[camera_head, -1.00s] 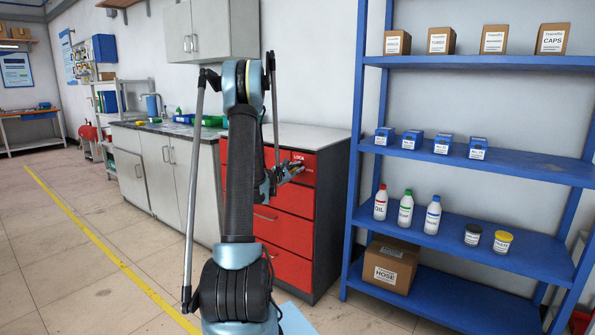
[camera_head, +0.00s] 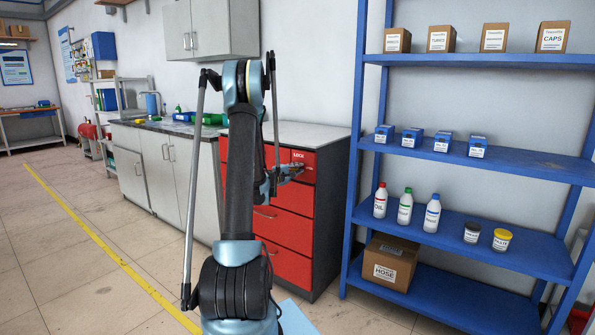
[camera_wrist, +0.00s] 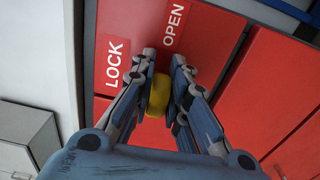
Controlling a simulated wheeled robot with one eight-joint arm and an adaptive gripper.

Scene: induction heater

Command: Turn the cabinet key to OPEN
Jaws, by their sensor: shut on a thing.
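The red cabinet (camera_head: 284,268) stands against the wall, and its top drawer front carries the lock labels. My gripper (camera_wrist: 162,62) is at the drawer front, just below and between the two labels. It is shut on the yellow key (camera_wrist: 158,97), whose rounded body shows between the fingers. The key's tip and the keyhole are hidden, so I cannot tell which label the key points at. In the head view my gripper (camera_head: 287,173) covers the key.
A blue shelf unit (camera_head: 470,160) with boxes and bottles stands close to the right of the cabinet. White cupboards (camera_head: 175,165) with a countertop adjoin on the left. Open floor (camera_head: 85,275) lies at left, with a yellow line on it.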

